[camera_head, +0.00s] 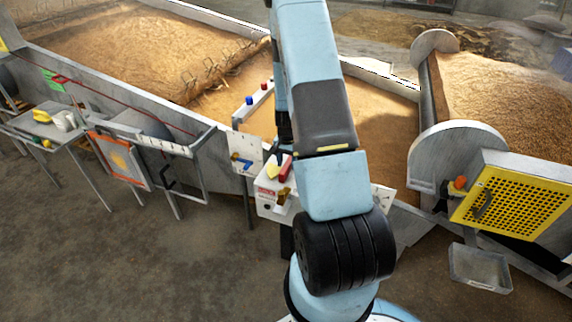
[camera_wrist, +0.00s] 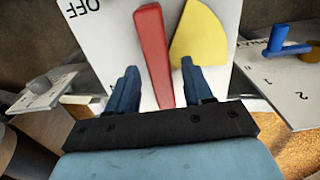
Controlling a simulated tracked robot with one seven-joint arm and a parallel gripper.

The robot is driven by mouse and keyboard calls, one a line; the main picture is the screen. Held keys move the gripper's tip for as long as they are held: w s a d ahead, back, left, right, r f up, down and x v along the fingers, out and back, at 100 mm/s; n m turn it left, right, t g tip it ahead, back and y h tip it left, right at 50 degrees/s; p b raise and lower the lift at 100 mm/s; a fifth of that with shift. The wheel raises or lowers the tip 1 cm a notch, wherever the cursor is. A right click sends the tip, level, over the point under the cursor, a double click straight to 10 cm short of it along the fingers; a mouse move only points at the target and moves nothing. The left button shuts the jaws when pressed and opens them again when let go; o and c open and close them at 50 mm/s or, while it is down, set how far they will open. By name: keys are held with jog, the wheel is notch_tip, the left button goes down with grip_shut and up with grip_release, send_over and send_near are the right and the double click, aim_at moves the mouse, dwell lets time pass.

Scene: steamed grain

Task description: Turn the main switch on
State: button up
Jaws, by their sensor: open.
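The main switch shows in the wrist view as a white panel (camera_wrist: 112,50) with a red lever (camera_wrist: 154,55) and a yellow sector (camera_wrist: 199,35) beside it. The word OFF appears upside down at the panel's upper left. My gripper (camera_wrist: 157,80) is open, with its two blue fingers apart in front of the panel. The red lever lies between the fingers in the picture; I cannot tell whether either touches it. In the head view, the red lever (camera_head: 285,168) and white switch box (camera_head: 264,205) show left of my arm, which hides part of the box.
A white plate with a blue handle (camera_wrist: 287,49) stands right of the switch in the wrist view. A yellow perforated guard (camera_head: 515,195) and a grey tray (camera_head: 480,268) are at the right of the head view. Grain bins lie behind. Floor at the lower left is clear.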

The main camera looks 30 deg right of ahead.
jog(key=shift+f, duration=0.35)
grip_shut()
dwell(0.3)
jog(key=shift+a, duration=0.3)
jog(key=shift+d, duration=0.1)
